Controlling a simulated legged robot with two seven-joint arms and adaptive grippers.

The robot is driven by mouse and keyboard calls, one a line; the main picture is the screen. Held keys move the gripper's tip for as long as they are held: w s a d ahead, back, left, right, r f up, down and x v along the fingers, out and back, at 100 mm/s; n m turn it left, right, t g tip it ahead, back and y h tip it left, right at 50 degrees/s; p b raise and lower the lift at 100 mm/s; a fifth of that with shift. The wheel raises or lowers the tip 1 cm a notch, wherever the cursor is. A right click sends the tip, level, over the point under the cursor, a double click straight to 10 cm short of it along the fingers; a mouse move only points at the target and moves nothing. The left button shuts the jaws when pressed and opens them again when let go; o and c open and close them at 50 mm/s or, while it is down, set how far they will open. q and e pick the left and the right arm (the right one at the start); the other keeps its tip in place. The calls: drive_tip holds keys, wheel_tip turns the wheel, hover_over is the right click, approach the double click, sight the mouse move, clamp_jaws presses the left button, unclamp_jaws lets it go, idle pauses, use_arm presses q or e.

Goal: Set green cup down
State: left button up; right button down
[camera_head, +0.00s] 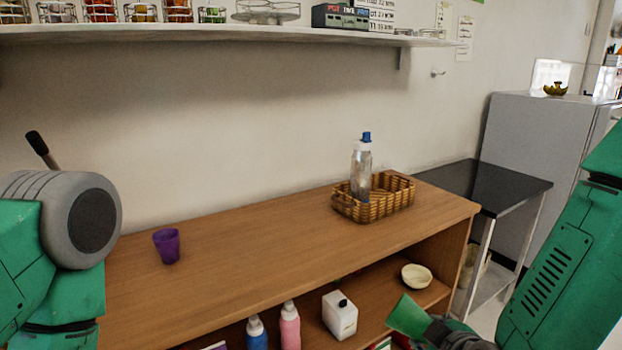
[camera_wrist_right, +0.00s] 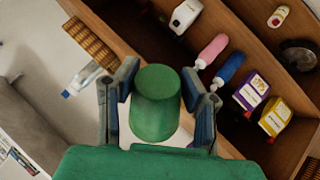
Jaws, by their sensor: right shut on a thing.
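The green cup (camera_head: 408,318) is at the lower right of the head view, in front of the wooden cabinet. It also shows in the right wrist view (camera_wrist_right: 155,105), between the two fingers. My right gripper (camera_wrist_right: 160,80) is shut on the green cup, with one finger on each side. In the head view the right gripper (camera_head: 440,332) is partly cut off by the bottom edge. I cannot tell the gap between cup and shelf. My left arm shows at the left edge, but its gripper is not in view.
A purple cup (camera_head: 166,245) stands on the cabinet top (camera_head: 260,240). A wicker basket (camera_head: 388,198) and a clear bottle (camera_head: 361,170) are at its right end. The top between them is clear. Lower shelves hold a white bowl (camera_head: 416,276), a white container (camera_head: 340,315) and bottles (camera_head: 290,325).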

use_arm(q)
drive_tip(key=shift+a+f, duration=0.1)
drive_tip(key=shift+a, duration=0.25)
use_arm(e)
drive_tip(key=shift+s+d, duration=0.2)
drive_tip(key=shift+d, duration=0.35)
drive_tip(key=shift+s+d, duration=0.2)
drive_tip(key=shift+d, duration=0.3)
use_arm(q)
drive_tip(key=shift+d, duration=0.15)
